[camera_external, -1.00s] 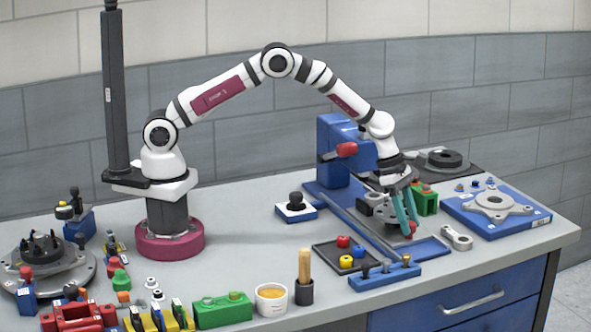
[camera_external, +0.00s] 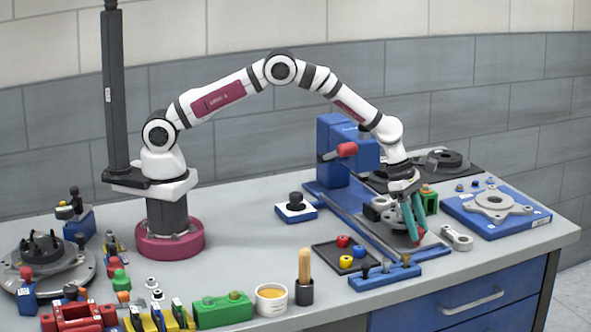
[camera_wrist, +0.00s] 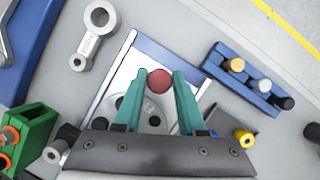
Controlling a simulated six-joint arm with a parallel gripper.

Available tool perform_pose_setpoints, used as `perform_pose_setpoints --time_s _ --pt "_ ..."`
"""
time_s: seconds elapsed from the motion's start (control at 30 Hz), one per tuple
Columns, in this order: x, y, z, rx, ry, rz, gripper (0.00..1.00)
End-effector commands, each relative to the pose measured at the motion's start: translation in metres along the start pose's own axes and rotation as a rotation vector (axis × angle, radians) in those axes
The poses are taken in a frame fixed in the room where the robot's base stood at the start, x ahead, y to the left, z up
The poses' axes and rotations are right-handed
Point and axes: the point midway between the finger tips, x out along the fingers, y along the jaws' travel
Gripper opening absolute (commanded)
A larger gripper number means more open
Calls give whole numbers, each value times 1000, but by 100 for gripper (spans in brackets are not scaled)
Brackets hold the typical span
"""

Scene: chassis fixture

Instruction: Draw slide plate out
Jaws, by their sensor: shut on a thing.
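The grey slide plate (camera_external: 424,246) lies in the blue fixture (camera_external: 352,232), between its rails. The plate also shows in the wrist view (camera_wrist: 123,80), with a strip of the blue base bare beyond its front end. A red knob (camera_wrist: 159,81) stands near the plate's front end. My gripper (camera_external: 415,239) points down over the plate, and its teal fingers are shut on the red knob. In the wrist view the fingertips (camera_wrist: 160,74) sit on either side of the knob. My fingers and palm hide part of the plate.
A black tray (camera_external: 332,259) with coloured knobs and a blue peg block (camera_external: 385,277) lie close on the left. A grey link (camera_external: 457,237) lies close on the right. A green block (camera_external: 429,200) stands behind. The bench edge is in front.

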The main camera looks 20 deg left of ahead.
Motion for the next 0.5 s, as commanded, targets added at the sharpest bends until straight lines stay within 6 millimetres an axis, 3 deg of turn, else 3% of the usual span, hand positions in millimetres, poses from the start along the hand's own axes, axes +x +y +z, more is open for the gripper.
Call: perform_pose_setpoints --time_s 0.03,0.17,0.5 --pt "0 -2 5 1 -9 1 45" --pt "0 -2 4 1 -7 0 68" --pt "-4 -2 3 1 -4 -1 69"
